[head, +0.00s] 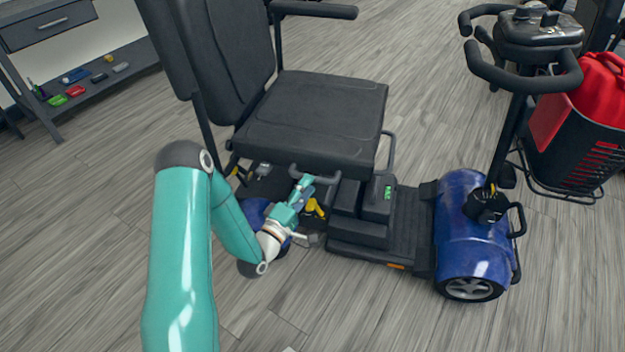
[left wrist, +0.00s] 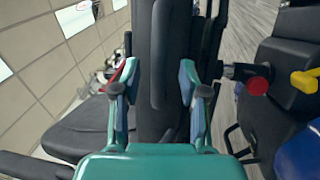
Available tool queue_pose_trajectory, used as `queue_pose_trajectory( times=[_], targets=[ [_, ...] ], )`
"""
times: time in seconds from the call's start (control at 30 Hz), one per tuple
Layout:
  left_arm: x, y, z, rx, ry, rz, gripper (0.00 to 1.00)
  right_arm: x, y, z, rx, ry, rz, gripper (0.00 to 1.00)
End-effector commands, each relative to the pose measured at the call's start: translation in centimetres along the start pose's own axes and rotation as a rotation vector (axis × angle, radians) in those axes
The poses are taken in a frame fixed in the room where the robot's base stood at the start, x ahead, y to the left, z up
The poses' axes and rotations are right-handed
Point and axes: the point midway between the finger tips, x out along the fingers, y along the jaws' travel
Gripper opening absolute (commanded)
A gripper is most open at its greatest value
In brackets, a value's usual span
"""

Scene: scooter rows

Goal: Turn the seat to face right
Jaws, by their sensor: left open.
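The black padded seat (head: 315,115) of a blue mobility scooter (head: 465,230) has its backrest (head: 225,60) on the left and its front edge toward the tiller (head: 510,110) on the right in the head view. My left gripper (head: 305,185) is open just below the near side of the seat, by a black bar handle (head: 322,174) and a yellow lever (head: 315,208). In the left wrist view, my open fingers (left wrist: 159,92) stand either side of a long dark part; I cannot tell whether they touch it. My right gripper is not in view.
A red bag (head: 600,90) sits in the black front basket (head: 575,150). A grey shelf unit (head: 100,75) with small coloured items stands at the back left. The wood-look floor in front is clear. A red knob (left wrist: 258,86) shows beside my fingers.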

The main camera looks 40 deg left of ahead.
Motion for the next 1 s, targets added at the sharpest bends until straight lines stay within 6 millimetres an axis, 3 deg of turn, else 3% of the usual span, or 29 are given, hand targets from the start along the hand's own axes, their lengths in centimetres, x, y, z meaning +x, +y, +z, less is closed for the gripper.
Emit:
queue_pose_trajectory(
  times=[0.2, 0.6, 0.87, 1.0],
  targets=[
    [2.7, 0.0, 0.0, 0.0, -0.001, 0.001, 0.43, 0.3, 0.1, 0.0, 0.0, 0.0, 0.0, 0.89],
    [3.3, 0.0, 0.0, -0.001, 0.0, 0.0, 0.43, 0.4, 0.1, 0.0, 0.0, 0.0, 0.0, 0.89],
    [3.3, 0.0, 0.0, 0.0, 0.0, -0.001, 0.0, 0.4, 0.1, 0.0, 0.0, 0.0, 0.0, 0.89],
    [3.3, 0.0, 0.0, -0.001, 0.0, -0.001, 0.0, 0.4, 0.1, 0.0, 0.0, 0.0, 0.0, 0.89]
  ],
)
